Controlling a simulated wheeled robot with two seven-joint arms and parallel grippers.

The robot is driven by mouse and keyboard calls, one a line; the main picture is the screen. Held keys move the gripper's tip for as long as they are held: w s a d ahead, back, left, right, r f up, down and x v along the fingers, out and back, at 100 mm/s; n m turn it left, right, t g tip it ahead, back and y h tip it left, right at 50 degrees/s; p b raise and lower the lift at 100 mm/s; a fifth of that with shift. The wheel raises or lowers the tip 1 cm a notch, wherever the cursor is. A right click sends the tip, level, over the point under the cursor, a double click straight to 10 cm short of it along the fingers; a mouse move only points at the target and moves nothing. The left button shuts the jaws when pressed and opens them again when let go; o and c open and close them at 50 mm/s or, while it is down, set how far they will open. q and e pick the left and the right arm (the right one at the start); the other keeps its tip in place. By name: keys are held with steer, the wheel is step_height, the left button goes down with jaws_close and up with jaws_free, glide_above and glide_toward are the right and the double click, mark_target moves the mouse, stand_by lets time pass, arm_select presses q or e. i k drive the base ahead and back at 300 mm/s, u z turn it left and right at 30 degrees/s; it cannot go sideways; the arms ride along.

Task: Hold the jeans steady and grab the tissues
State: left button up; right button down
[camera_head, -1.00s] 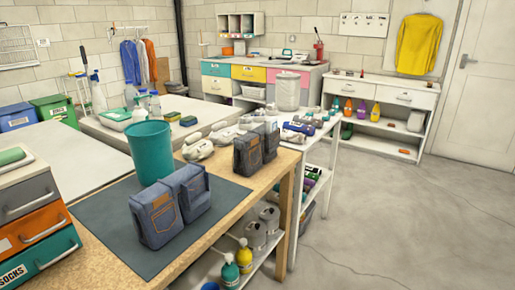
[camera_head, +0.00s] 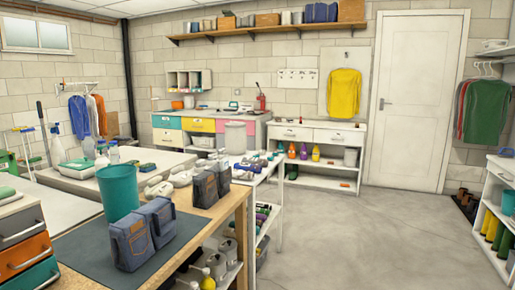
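Folded blue jeans (camera_head: 131,241) stand upright on the dark mat at the front left, with a second folded pair (camera_head: 161,222) touching them on the right. More folded jeans (camera_head: 204,188) stand further back near the bench's right edge. Another pair (camera_head: 321,12) seems to lie on the high wall shelf. I cannot make out any tissues for certain. Neither of my grippers shows in the head view.
A teal bin (camera_head: 118,191) stands behind the jeans on the wooden workbench (camera_head: 205,226). Drawers (camera_head: 22,262) stand at the left. A white shelf unit (camera_head: 493,222) stands at the right. The grey floor (camera_head: 350,240) between is clear.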

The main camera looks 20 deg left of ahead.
mark_target(224, 163)
steer(key=z, duration=0.3)
steer(key=i, duration=1.2)
steer(key=u, duration=0.8)
steer(key=i, duration=1.05)
steer(key=u, duration=1.2)
